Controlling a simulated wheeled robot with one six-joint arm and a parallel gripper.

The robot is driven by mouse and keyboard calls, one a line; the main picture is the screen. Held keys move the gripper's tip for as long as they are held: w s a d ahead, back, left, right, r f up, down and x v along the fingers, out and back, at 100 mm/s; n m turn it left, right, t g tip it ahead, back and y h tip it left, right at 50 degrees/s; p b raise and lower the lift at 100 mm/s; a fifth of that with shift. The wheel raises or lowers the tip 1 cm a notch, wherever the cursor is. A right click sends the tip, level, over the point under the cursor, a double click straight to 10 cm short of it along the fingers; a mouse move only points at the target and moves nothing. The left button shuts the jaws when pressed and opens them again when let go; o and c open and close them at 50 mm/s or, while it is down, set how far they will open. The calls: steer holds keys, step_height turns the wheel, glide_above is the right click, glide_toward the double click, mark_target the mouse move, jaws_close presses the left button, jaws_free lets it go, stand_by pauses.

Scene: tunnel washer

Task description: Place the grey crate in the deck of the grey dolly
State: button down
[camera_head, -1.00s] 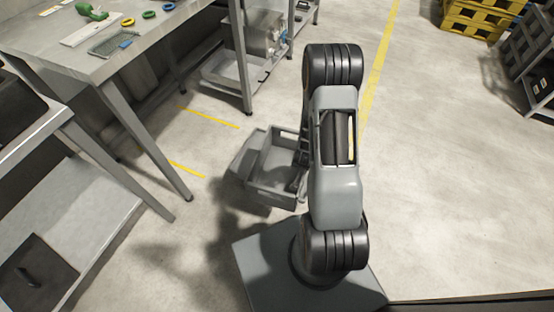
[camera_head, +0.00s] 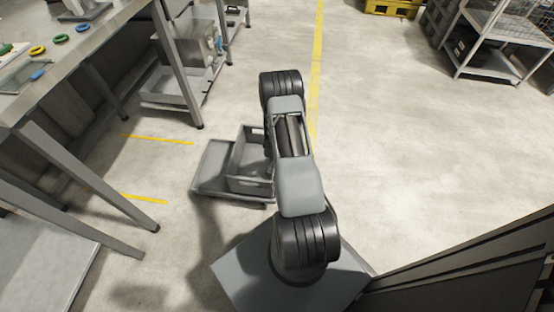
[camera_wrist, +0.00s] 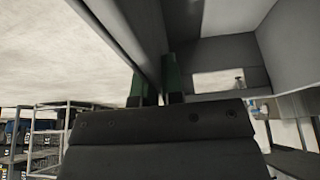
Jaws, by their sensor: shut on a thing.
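The grey crate (camera_head: 250,172) is an open box with a handle slot. In the head view it overlaps the right part of the grey dolly (camera_head: 210,178), whose flat, rimmed deck shows to its left. I cannot tell whether the crate touches the deck or hangs above it. In the wrist view my gripper (camera_wrist: 157,82) has its two green-tipped fingers on either side of the crate's wall (camera_wrist: 205,50), shut on it. In the head view my arm hides the gripper and the crate's right side.
A steel workbench (camera_head: 85,50) with coloured rings stands at the left. A shelf unit with a grey tray (camera_head: 165,88) is behind the dolly. Yellow floor lines lie left of the dolly. Open floor (camera_head: 390,150) spreads right, with a wire rack (camera_head: 500,40) at the far right.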

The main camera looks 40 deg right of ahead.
steer(key=shift+s+a+b+x, duration=0.15)
steer(key=shift+b+x, duration=0.45)
steer(key=shift+x, duration=0.35)
steer(key=shift+s+a+b+x, duration=0.1)
steer(key=shift+b+x, duration=0.5)
steer(key=shift+x, duration=0.3)
steer(key=shift+f, duration=0.25)
steer(key=shift+f, duration=0.15)
steer(key=c, duration=1.2)
jaws_free()
steer(key=shift+c, duration=0.2)
